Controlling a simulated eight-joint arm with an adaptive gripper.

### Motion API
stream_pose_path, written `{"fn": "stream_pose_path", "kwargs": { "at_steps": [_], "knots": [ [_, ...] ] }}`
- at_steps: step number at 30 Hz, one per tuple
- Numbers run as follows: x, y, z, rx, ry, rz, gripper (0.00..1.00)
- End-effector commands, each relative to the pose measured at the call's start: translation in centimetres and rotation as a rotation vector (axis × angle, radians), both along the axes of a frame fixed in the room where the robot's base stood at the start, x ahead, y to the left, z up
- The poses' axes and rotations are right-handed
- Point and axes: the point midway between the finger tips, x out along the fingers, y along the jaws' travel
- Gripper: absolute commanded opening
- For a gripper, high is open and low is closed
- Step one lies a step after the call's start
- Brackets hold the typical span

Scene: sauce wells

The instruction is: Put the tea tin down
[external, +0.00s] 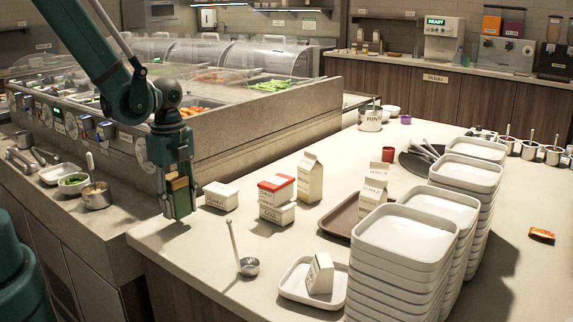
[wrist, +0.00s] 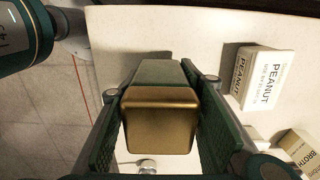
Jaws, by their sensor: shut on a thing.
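My gripper (external: 180,212) is shut on the tea tin (external: 177,188), a small box with gold and dark green faces. In the wrist view the tin (wrist: 160,120) sits between the two green finger pads of my gripper (wrist: 158,130), its gold end toward the camera. In the external view the gripper points down at the left edge of the counter (external: 190,262). The fingertips are low near the counter top; I cannot tell whether the tin touches it, as the fingers hide its lower part.
A white peanut box (external: 221,196) stands just right of the gripper; it also shows in the wrist view (wrist: 262,80). Stacked red-topped boxes (external: 276,198), a carton (external: 310,178), a ladle (external: 248,265) and a tray (external: 297,285) stand further right. The front left counter is clear.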

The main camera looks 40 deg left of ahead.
Motion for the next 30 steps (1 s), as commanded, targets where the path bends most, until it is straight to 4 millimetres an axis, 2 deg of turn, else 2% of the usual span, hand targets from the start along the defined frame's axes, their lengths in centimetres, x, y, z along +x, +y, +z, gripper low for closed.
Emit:
{"fn": "stream_pose_path", "kwargs": {
  "at_steps": [10, 28, 29, 30],
  "knots": [
    [0.1, 0.0, -3.1, 0.0, 0.0, 0.0, 0.2],
    [0.0, 0.0, -3.9, 0.0, 0.0, 0.0, 0.2],
    [0.0, 0.0, -3.8, 0.0, 0.0, 0.0, 0.39],
    [0.0, 0.0, -3.8, 0.0, 0.0, 0.0, 0.44]
  ]
}}
